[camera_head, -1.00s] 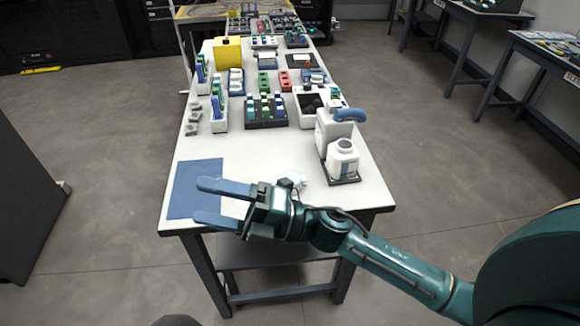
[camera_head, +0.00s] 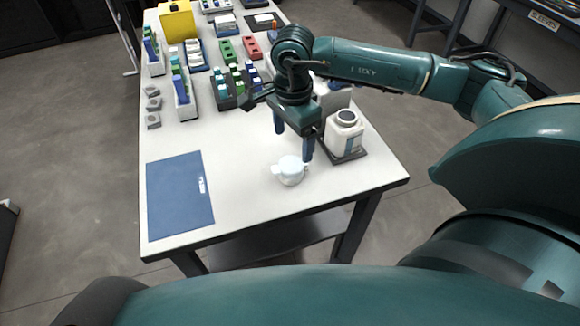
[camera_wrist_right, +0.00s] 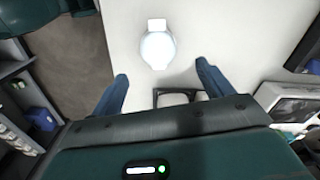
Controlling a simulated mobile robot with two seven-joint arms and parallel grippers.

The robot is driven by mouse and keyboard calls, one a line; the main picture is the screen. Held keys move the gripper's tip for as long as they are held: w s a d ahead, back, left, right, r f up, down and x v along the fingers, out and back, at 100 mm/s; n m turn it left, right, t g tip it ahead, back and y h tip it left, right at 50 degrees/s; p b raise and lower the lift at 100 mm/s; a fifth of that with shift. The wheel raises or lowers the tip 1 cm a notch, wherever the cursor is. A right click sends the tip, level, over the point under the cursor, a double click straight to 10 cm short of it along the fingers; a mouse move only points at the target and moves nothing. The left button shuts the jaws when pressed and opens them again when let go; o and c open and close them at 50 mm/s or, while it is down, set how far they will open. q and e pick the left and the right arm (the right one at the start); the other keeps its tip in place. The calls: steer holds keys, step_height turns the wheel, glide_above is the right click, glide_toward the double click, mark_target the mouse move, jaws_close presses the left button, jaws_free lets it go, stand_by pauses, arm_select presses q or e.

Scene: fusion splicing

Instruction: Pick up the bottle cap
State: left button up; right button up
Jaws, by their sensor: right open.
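The white, round bottle cap (camera_head: 290,171), with a small tab on one side, rests on the table (camera_head: 245,215) to the right of the blue mat. It also shows in the right wrist view (camera_wrist_right: 157,50), beyond and roughly between the fingertips. My right gripper (camera_head: 294,142) is open and empty. It points down above the table just behind the cap, with its blue fingers apart. My left gripper is not in view.
A white bottle (camera_head: 344,132) with a dark opening stands on a dark tray (camera_head: 350,156) close to the right of my gripper. The blue mat (camera_head: 178,195) lies at the front left. Racks with coloured items (camera_head: 228,88) fill the back.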

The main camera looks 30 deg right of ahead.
mark_target(291, 163)
steer(key=f, duration=0.8)
steer(key=shift+s+a+f+p, duration=0.1)
steer(key=shift+a+f+p, duration=0.1)
steer(key=shift+f+p, duration=0.2)
steer(key=shift+r, duration=0.1)
steer(key=shift+c, duration=0.3)
steer(key=c, duration=1)
